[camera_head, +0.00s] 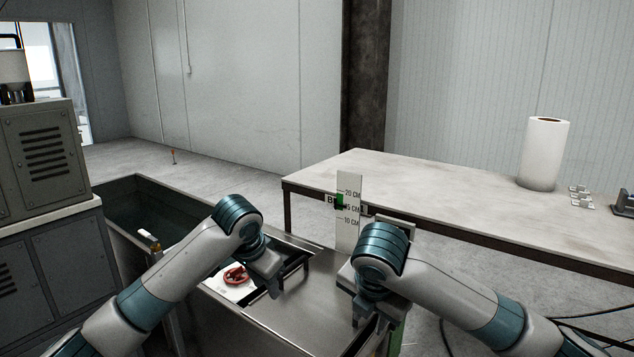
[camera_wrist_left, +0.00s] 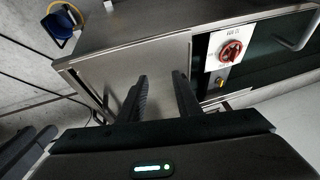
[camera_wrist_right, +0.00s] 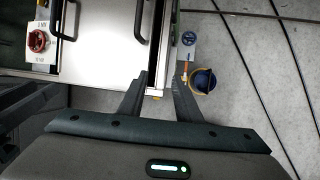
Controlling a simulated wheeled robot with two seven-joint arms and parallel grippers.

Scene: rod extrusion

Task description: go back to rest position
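My left gripper (camera_wrist_left: 160,92) is open and empty in the left wrist view, its two fingers apart above the steel surface. In the head view it is at the end of the left arm, near the red rotary switch (camera_head: 236,275). My right gripper (camera_wrist_right: 159,90) is open and empty in the right wrist view, above the edge of the steel machine (camera_wrist_right: 100,65). The red switch also shows in both the left wrist view (camera_wrist_left: 230,51) and the right wrist view (camera_wrist_right: 38,41).
A long table (camera_head: 430,180) with a white paper roll (camera_head: 543,154) stands behind at the right. A water trough (camera_head: 140,200) lies at the left beside a grey cabinet (camera_head: 45,150). A blue-and-yellow bucket (camera_wrist_right: 203,81) stands on the floor, with cables nearby.

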